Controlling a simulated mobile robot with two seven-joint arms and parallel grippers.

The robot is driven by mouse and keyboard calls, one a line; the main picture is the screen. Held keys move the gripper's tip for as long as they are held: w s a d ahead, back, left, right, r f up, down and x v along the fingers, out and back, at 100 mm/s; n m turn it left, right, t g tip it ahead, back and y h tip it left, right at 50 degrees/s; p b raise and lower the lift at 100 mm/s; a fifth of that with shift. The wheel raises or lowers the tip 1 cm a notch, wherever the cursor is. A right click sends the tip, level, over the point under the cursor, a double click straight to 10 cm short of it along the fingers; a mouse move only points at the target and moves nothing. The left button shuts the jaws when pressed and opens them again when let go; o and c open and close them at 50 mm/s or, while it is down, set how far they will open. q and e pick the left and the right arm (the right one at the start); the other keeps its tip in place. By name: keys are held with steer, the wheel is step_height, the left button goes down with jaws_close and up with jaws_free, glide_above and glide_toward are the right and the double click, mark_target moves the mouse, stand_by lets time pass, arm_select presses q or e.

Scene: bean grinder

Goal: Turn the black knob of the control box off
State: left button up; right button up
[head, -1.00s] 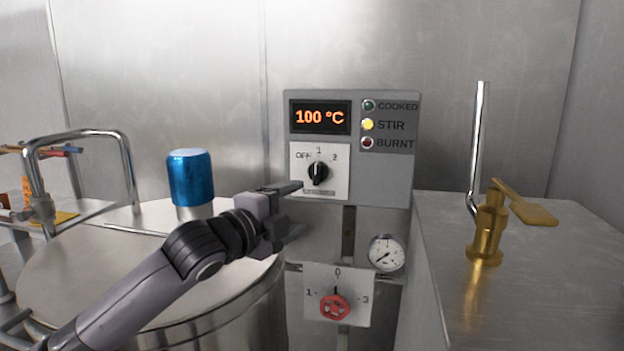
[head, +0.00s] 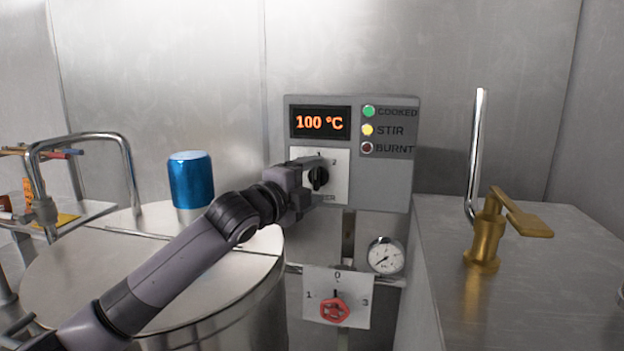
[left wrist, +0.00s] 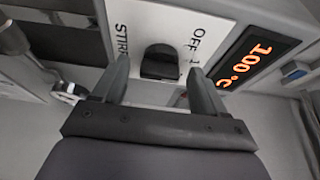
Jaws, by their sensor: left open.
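The grey control box (head: 391,180) is on the back wall. Its display reads 100 °C, and its COOKED and STIR lamps are lit while BURNT is dark. The black knob (head: 318,178) sits on the box's white plate; my gripper hides the plate's left part. My left gripper (head: 318,180) is at the knob in the head view, its fingers open. In the left wrist view the knob (left wrist: 160,63) lies between and just beyond the two spread fingertips; whether they touch it I cannot tell. My right gripper is not in view.
A steel vat (head: 90,275) with a blue cylinder (head: 191,180) is at left. A brass tap (head: 487,240) stands on the right counter (head: 560,290).

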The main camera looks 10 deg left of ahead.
arm_select(q)
steer(key=shift+w+d, duration=0.15)
steer(key=shift+w, duration=0.05)
steer(key=c, duration=1.1)
steer(key=shift+o, duration=0.2)
steer(key=shift+f, duration=0.1)
steer(key=n+b, duration=0.1)
steer(key=n+t, duration=0.1)
steer(key=n, duration=0.1)
steer(key=shift+f+n+t+b, duration=0.2)
steer(key=shift+n+t+b, duration=0.1)
steer(key=shift+b, duration=0.1)
steer(key=n+t+b, duration=0.1)
steer(key=n, duration=0.2)
steer(key=shift+n, duration=0.3)
steer(key=shift+n+t+y+b, duration=0.35)
steer(key=shift+n+b, duration=0.25)
steer(key=shift+n, duration=0.5)
steer(key=shift+n+t, duration=0.25)
steer(key=shift+n, duration=0.05)
